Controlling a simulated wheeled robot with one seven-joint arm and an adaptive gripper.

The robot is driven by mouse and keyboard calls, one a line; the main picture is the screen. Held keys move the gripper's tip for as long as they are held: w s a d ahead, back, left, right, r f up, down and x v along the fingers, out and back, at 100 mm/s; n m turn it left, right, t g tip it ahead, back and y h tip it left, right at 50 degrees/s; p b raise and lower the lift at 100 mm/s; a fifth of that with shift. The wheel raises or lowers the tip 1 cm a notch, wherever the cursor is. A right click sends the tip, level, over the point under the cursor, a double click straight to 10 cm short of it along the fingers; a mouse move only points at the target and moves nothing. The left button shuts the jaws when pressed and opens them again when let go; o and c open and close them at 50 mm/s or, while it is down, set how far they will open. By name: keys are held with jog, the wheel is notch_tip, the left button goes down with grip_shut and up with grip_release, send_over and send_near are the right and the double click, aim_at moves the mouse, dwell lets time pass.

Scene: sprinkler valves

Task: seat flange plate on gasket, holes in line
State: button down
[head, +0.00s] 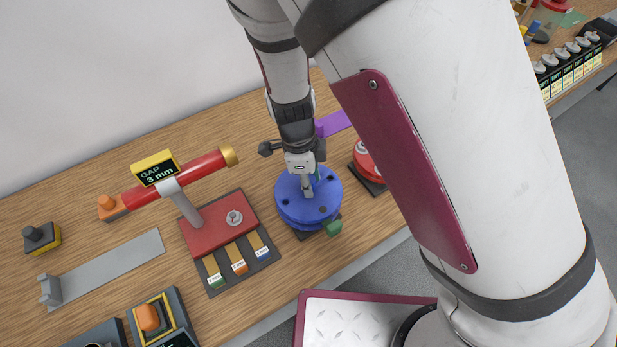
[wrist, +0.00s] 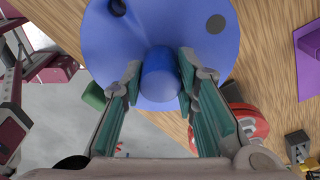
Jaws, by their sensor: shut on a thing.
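The flange plate (head: 291,188) is a blue disc with dark holes near its rim and a blue post in its middle. In the head view it sits over another blue round body (head: 297,222), with a dark base partly showing below. My gripper (head: 307,190) comes down from above and is shut on the post. In the wrist view the green-padded fingers (wrist: 159,66) stand on either side of the post of the plate (wrist: 105,50). One hole looks deep and another spot looks flat and dark. I cannot make out the gasket, nor tell whether the holes line up or the plate touches below.
A green block (head: 334,228) is beside the blue stack at the front. A red round part (head: 366,165) stands close on the right, near a purple strip (head: 334,124). A red plate with a gap gauge (head: 220,222) is at left. The table's front edge is near.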

jog(key=shift+f, duration=0.7)
jog(key=c, duration=1.2)
grip_release()
jog(key=shift+f, duration=0.1)
jog(key=shift+a+r+p, duration=0.2)
jog(key=shift+r+p, duration=0.4)
jog(key=shift+r, duration=0.8)
jog(key=shift+a+r+p, duration=0.15)
jog(key=shift+r+p, duration=0.45)
jog(key=shift+r, duration=0.75)
jog(key=shift+a+r, duration=0.15)
jog(key=shift+r, duration=1.15)
